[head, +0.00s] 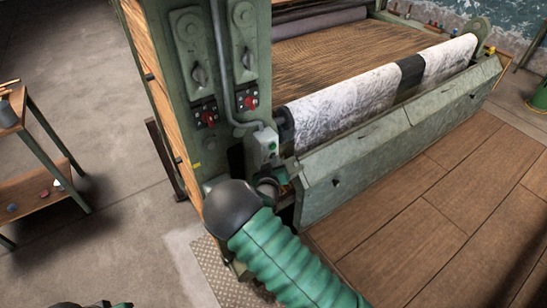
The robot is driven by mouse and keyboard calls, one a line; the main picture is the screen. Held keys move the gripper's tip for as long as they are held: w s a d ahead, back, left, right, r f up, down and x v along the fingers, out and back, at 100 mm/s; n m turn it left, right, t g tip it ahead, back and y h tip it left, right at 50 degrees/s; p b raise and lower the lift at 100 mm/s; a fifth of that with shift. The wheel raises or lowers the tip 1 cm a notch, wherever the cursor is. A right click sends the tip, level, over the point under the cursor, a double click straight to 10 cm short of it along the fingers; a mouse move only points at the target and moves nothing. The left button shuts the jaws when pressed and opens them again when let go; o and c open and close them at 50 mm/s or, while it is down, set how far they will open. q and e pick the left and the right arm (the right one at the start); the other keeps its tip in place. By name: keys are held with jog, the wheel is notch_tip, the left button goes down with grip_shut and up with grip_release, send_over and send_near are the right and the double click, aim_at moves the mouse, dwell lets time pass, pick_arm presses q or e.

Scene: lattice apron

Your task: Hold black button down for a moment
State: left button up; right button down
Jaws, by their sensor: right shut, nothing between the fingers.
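A small grey control box (264,146) is fixed to the green machine post, at the lower end of a grey conduit. A small green button (272,143) shows on its face. I cannot make out the black button for certain; it is too small or hidden near my gripper. My right gripper (279,176) is shut and empty, just below the control box. The dark wrist cover and green sleeve of my right arm hide part of it, and I cannot tell whether it touches the box.
The green post (218,80) carries two dark rotary knobs and two red switches (208,118). A roll of pale fabric (350,98) lies behind a green guard panel (400,140) to the right. A wooden shelf cart (42,190) stands left. Floor between cart and post is clear.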

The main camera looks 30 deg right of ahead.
jog(key=shift+s, duration=0.9)
jog(key=shift+s, duration=0.1)
jog(key=s, duration=0.3)
jog(key=s+p, duration=0.1)
jog(key=shift+s+d, duration=0.25)
jog(key=shift+s, duration=0.15)
jog(key=s+a+r+g+y, duration=0.1)
jog(key=s+a+g+y, duration=0.5)
jog(key=s+a+y, duration=0.5)
jog(key=s+a+r+n+g+h, duration=0.1)
jog(key=s+a+r, duration=0.1)
jog(key=s, duration=0.3)
jog(key=s+a+r+n+g, duration=0.1)
jog(key=s+a, duration=0.2)
jog(key=s, duration=0.2)
jog(key=shift+s+r+g+h, duration=0.35)
jog(key=shift+s+g+h, duration=0.05)
